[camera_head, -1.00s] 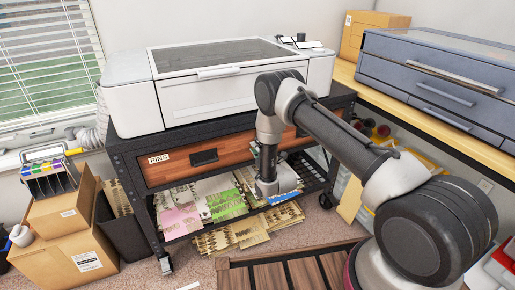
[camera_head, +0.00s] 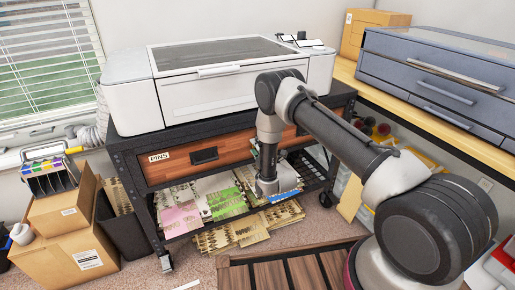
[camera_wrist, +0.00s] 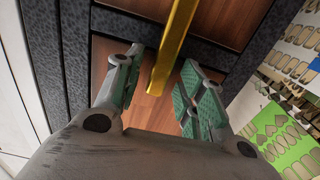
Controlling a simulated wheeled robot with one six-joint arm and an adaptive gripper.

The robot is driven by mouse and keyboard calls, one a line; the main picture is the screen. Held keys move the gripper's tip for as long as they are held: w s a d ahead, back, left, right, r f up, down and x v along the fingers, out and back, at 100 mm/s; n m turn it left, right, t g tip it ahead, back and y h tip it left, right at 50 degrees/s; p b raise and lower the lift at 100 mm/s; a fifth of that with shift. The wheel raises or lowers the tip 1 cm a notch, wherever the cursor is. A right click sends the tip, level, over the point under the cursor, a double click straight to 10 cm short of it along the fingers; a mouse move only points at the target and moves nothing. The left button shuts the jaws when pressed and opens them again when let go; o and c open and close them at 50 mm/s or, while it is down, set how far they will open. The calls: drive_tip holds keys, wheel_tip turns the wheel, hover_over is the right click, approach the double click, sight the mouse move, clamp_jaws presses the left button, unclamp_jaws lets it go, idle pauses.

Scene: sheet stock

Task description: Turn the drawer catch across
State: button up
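The drawer catch is a yellow bar (camera_wrist: 172,45) that crosses the wooden drawer front in the wrist view, its blunt end in the middle of the picture. My gripper (camera_wrist: 162,78) is open, with a green-padded finger on either side of the bar's end. Gaps show between the bar and both fingers; I cannot tell how deep the bar sits between them. In the head view the drawer (camera_head: 225,158) is a brown wooden front with a "PINS" label and a dark recessed pull, under the bench top. My arm hides the catch there.
A white machine (camera_head: 220,85) stands on the black bench. Printed sheets (camera_head: 215,198) lie on the shelf below the drawer. A slatted wooden top (camera_head: 290,270) is in front. Cardboard boxes (camera_head: 65,220) stand at left, a blue-grey drawer cabinet (camera_head: 440,75) at right.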

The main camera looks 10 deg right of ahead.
drive_tip(key=v, duration=1.2)
